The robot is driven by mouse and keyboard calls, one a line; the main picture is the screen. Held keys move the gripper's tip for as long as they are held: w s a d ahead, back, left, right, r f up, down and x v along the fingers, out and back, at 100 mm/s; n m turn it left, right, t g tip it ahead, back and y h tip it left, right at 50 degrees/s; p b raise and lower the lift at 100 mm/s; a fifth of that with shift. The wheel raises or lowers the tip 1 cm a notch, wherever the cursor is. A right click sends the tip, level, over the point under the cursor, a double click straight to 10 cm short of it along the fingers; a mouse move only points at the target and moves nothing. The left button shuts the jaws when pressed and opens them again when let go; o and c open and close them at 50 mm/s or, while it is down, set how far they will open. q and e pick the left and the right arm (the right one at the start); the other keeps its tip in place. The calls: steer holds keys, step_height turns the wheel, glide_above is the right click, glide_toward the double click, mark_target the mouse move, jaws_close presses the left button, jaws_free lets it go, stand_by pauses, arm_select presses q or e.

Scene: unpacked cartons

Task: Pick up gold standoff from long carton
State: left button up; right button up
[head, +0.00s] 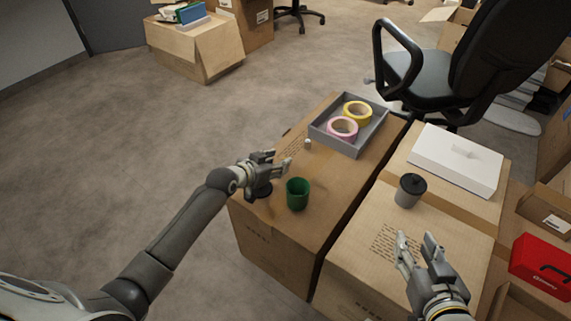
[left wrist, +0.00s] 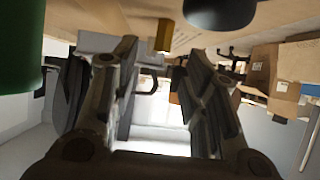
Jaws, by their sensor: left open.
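The gold standoff (left wrist: 163,35) stands on the long carton (head: 345,182) and shows in the left wrist view just beyond my left fingertips, about between them. In the head view a small pale piece (head: 308,144) ahead of that gripper seems to be it; its colour is hard to tell. My left gripper (head: 284,159) is open and empty, low over the carton and pointing toward the tray; it also shows in the left wrist view (left wrist: 157,62). My right gripper (head: 418,245) is open and empty above the neighbouring carton.
A green cup (head: 297,194) stands close to my left gripper; a dark object (head: 262,191) is partly under it. A grey tray (head: 365,143) with yellow and pink tape rolls is behind. The neighbouring carton carries a dark lidded cup (head: 410,190) and white box (head: 456,160).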

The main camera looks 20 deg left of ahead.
arm_select(q)
steer(key=b+x, duration=0.2)
steer(key=x, duration=0.2)
steer(key=shift+a+f, duration=0.1)
steer(key=shift+f, duration=0.05)
steer(key=shift+w+f, duration=0.1)
arm_select(e)
step_height(320, 180, up, 10)
steer(key=w+a+t+y, duration=0.1)
steer(key=w+a+t, duration=0.1)
steer(key=t, duration=0.3)
steer(key=shift+w+f+t+y, duration=0.15)
steer(key=shift+w+t+y, duration=0.2)
steer(key=shift+t+y, duration=0.05)
arm_select(q)
steer(key=shift+c, duration=0.5)
steer(key=c, duration=0.8)
